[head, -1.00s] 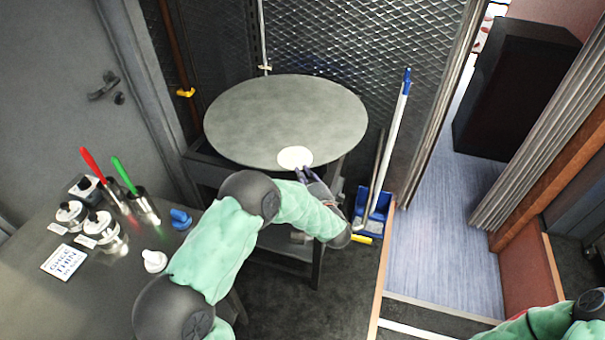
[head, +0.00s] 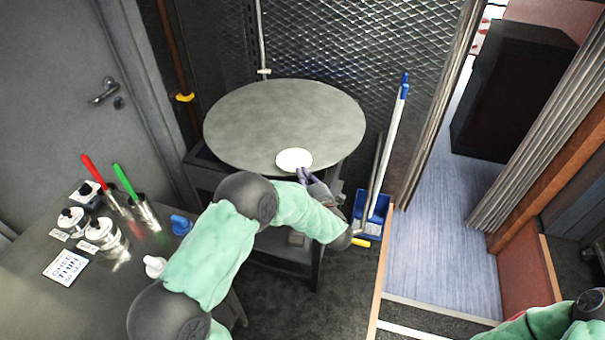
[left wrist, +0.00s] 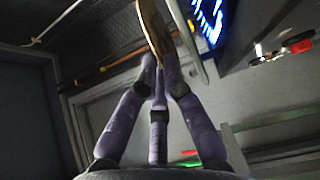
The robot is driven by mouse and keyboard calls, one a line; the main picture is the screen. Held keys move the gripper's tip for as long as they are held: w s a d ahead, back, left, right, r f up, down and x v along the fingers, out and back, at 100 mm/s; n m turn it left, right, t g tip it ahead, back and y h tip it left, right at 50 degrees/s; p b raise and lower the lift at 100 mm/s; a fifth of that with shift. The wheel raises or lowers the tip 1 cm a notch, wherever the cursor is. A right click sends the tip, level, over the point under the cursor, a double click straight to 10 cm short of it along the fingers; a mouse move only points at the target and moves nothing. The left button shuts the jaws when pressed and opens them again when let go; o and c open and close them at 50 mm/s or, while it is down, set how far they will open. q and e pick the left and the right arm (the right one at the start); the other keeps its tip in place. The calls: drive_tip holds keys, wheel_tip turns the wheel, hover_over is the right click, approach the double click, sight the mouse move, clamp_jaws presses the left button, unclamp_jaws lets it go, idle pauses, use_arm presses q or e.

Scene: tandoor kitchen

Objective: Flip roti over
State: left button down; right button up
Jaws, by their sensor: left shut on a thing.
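The roti (head: 294,159) is a small pale white disc at the near edge of the round grey griddle (head: 270,115) in the head view. I cannot tell whether it rests on the griddle or is held just above it. My left gripper (head: 303,174) reaches up from below and is shut on the roti's near edge. In the left wrist view, a thin brownish disc edge (left wrist: 153,28), seemingly the roti, stands between the purple fingers (left wrist: 160,75). My right gripper is out of view; only part of that arm shows at bottom right.
A steel table at left holds jars (head: 103,232), red and green-handled tools (head: 124,180) in metal cups, and a printed card (head: 66,267). A blue dustpan and broom (head: 374,205) stand right of the griddle stand. A mesh wall (head: 365,60) is behind.

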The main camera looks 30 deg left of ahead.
use_arm(q)
drive_tip(key=s+d+r+p, duration=0.4)
drive_tip(key=s+d, duration=0.4)
drive_tip(key=d, duration=0.2)
drive_tip(key=shift+d+r, duration=0.3)
drive_tip(key=shift+r, duration=0.1)
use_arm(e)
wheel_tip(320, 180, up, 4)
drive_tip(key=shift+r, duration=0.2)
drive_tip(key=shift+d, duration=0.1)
